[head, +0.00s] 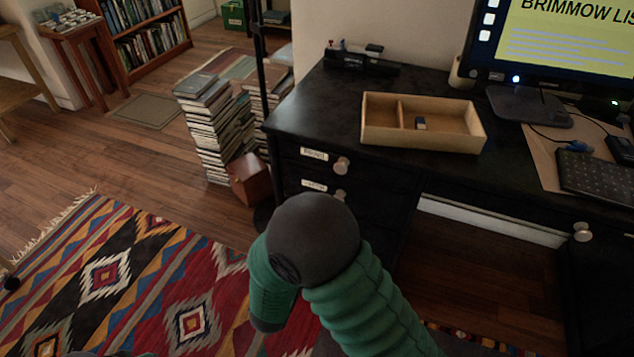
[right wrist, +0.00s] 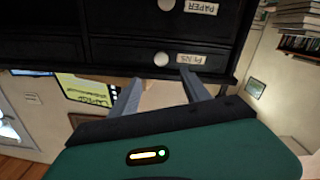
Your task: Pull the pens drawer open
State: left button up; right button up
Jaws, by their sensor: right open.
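The pens drawer (right wrist: 125,52) is the drawer nearest the desktop, its black front looking flush with the cabinet. The right wrist view is upside down and shows its round pale knob (right wrist: 161,59) beside the PENS label (right wrist: 191,58). In the head view the same knob (head: 341,165) is on the top drawer front. My right gripper (right wrist: 160,80) is open and empty. In the right wrist view its two fingertips lie either side of the knob's line, just short of it; I cannot tell whether they touch. My arm hides the gripper in the head view. My left gripper is out of view.
On the black desk (head: 330,105) are a wooden tray (head: 375,137), a monitor (head: 560,50) and a keyboard (head: 595,178). Stacked books (head: 215,130) and a brown box (head: 250,180) stand left of it.

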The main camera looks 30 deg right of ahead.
aim_at(340, 170)
jog(key=b+x, duration=0.4)
jog(key=x, duration=1)
jog(key=shift+w+b, duration=0.3)
jog(key=shift+w+d, duration=0.1)
jog(key=shift+d, duration=0.15)
jog(key=shift+a, duration=0.2)
jog(key=shift+c, duration=0.7)
grip_shut()
